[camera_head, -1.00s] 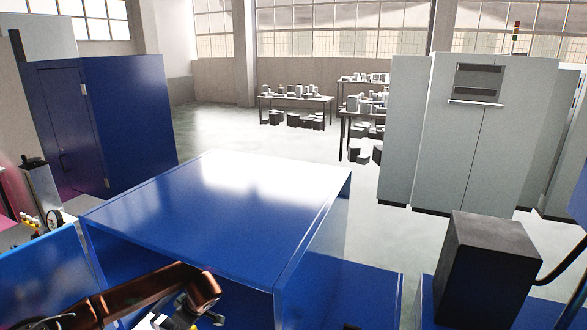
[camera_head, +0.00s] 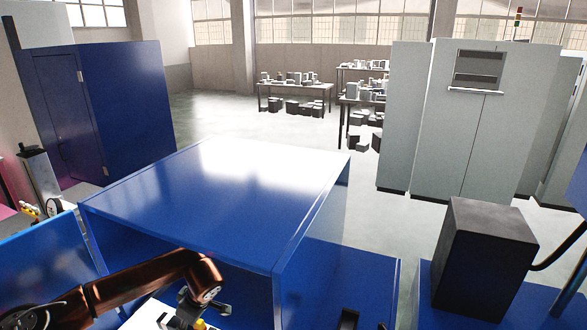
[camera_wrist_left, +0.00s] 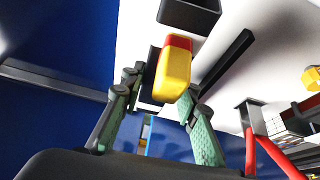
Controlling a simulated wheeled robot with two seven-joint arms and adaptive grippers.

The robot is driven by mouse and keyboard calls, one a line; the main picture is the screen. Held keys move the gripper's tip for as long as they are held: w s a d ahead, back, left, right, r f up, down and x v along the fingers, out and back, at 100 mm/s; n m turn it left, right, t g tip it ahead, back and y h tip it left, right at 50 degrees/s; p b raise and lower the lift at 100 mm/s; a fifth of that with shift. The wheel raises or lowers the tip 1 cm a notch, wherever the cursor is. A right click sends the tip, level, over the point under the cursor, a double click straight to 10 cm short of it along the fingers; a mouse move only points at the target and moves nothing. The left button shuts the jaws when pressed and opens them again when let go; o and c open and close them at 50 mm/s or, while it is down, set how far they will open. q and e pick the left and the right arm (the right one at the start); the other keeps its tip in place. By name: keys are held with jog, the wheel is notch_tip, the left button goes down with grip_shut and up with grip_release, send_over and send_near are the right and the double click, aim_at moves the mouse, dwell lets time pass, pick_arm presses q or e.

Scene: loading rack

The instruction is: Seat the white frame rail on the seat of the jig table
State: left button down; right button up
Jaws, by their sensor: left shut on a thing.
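My left gripper (camera_head: 192,312) is at the bottom of the head view, in front of the large blue box, beside a partly cut-off white piece (camera_head: 150,316). In the left wrist view its green fingers (camera_wrist_left: 160,120) stand on either side of a dark block (camera_wrist_left: 152,75) with a yellow and red piece (camera_wrist_left: 176,70) in front. The gripper is shut on this piece. A broad white surface (camera_wrist_left: 135,35) shows behind it. I cannot tell whether it is the frame rail, or whether the held piece belongs to it. The jig table's seat cannot be made out. My right gripper is out of view.
The large blue box (camera_head: 220,195) fills the middle. A black box (camera_head: 482,262) stands on a blue surface at the right. Small dark parts (camera_head: 349,320) show at the bottom. A dark bar (camera_wrist_left: 225,65) and red arms (camera_wrist_left: 265,145) are near the gripper in the wrist view.

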pick_arm(q)
jog(key=shift+s+d+f+n+g+h, duration=0.15)
jog(key=shift+d+f+h, duration=0.1)
jog(key=shift+d, duration=0.2)
jog(key=shift+w+d+f+n+g+h, duration=0.15)
jog(key=shift+d+h, duration=0.15)
jog(key=shift+d, duration=0.15)
jog(key=shift+s+d+f+n+h, duration=0.15)
jog(key=shift+d+f+h, duration=0.1)
jog(key=shift+d, duration=0.2)
